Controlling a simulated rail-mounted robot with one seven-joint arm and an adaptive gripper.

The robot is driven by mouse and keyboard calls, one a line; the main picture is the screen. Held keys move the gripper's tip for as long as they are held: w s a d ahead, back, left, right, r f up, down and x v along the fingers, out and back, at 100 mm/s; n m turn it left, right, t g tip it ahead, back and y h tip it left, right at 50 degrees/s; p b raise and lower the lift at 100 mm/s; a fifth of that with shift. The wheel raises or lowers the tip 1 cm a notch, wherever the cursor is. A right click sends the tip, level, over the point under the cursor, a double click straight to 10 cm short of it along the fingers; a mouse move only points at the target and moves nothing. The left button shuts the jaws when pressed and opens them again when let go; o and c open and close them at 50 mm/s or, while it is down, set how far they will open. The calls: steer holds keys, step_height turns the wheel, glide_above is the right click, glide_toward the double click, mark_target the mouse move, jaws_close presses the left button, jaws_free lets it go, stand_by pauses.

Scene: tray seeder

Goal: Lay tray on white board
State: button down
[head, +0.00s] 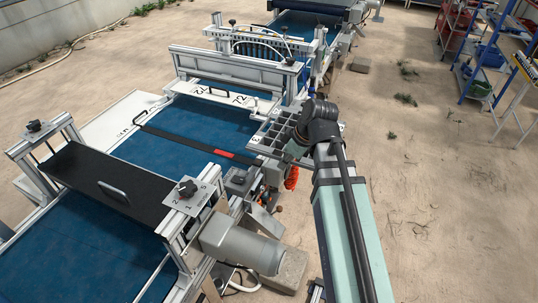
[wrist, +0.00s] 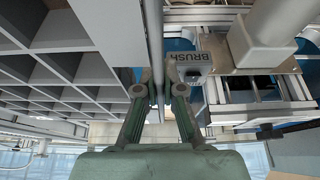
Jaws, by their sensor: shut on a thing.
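The tray (head: 266,142) is grey with a grid of square cells. In the head view it sits at the right edge of the blue belt, partly hidden by my arm. My gripper (head: 298,135) is at its right side, and its fingers are mostly hidden there. In the wrist view my gripper (wrist: 160,92) is shut on the tray's edge, with the tray's cells (wrist: 62,48) filling the upper left. Whether the tray touches the machine below is unclear. A white board (head: 122,117) lies flat along the far left side of the belt.
The blue belt (head: 195,122) is bare between two frames, with a dark bar (head: 185,142) across it. A black-covered unit (head: 110,180) stands nearer. A grey motor (head: 240,245) juts out at the front. A box marked BRUSH (wrist: 190,62) is close to my fingers.

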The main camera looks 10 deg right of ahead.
steer(key=s+d, duration=0.1)
steer(key=d, duration=0.2)
steer(key=s+d, duration=0.2)
steer(key=d, duration=0.1)
steer(key=s+d+p, duration=0.1)
steer(key=s+d, duration=0.1)
steer(key=shift+d, duration=0.4)
